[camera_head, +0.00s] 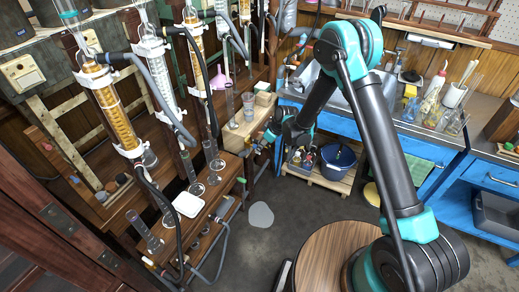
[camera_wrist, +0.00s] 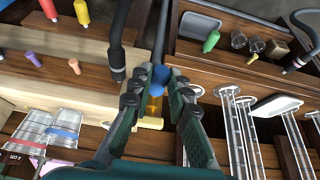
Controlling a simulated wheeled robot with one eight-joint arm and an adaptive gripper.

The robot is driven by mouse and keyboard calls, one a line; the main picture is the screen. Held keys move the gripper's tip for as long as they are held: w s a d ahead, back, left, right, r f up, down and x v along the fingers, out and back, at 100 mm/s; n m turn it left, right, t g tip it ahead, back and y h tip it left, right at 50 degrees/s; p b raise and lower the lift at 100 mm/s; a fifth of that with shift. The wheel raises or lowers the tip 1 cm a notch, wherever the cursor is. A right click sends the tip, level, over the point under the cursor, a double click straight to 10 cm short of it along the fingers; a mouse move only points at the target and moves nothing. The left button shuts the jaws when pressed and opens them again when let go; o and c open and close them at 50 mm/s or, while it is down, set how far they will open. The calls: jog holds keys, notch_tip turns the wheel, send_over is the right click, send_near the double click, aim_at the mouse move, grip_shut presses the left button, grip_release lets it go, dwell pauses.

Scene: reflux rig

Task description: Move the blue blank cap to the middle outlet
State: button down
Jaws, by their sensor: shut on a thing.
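In the wrist view, the blue blank cap (camera_wrist: 158,67) sits between the fingertips of my gripper (camera_wrist: 156,78). The gripper is shut on it. A yellow fitting (camera_wrist: 152,122) shows between the fingers, nearer the palm in the picture; I cannot tell whether the cap touches it. In the head view, my gripper (camera_head: 259,140) is at the right edge of the wooden rig bench, and the cap is too small to make out there. I cannot tell which outlet is the middle one.
A black hose end (camera_wrist: 117,62) is close left of my fingers. Orange (camera_wrist: 33,59), purple (camera_wrist: 88,60) and green (camera_wrist: 211,41) caps stand around. Glass cylinders (camera_wrist: 240,125) are at right, banded beakers (camera_wrist: 65,122) at left. Glass columns (camera_head: 112,108) and a pink funnel (camera_head: 220,80) crowd the rig.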

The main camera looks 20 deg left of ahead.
jog(key=shift+a, duration=0.25)
dwell(0.4)
jog(key=c, duration=1.4)
grip_release()
jog(key=shift+o, duration=0.2)
